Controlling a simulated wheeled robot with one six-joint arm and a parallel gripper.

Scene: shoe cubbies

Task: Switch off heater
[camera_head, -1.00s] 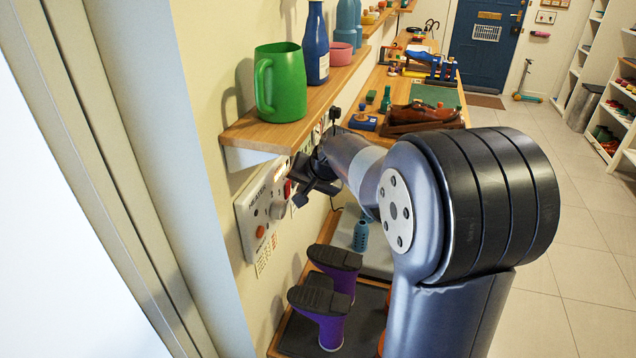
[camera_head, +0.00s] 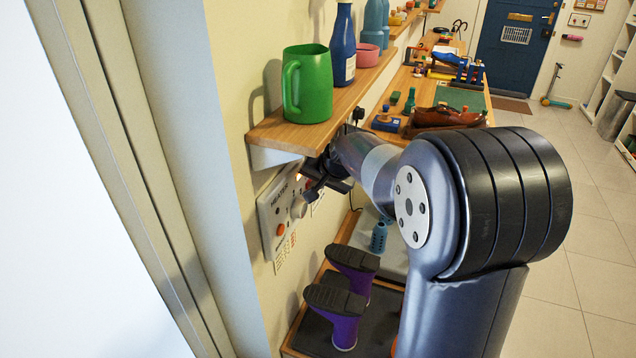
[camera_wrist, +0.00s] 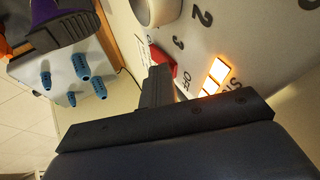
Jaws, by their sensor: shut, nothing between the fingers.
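The heater panel (camera_head: 270,229) is a white box on the wall below the shelf, with a dial and an orange-red round button (camera_head: 281,230). My gripper (camera_head: 318,178) is at the panel's upper right part and covers some of it. In the wrist view the shut, empty fingers (camera_wrist: 157,84) point at a red switch (camera_wrist: 162,64), their tips right by it; I cannot tell whether they touch. The label "OFF" is beside the switch, and two indicator lights (camera_wrist: 216,72) glow orange. A round white dial (camera_wrist: 155,9) with numbers 2 and 3 shows above.
A wooden shelf (camera_head: 262,136) with a green mug (camera_head: 307,84) and a blue bottle (camera_head: 343,45) is close above my gripper.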

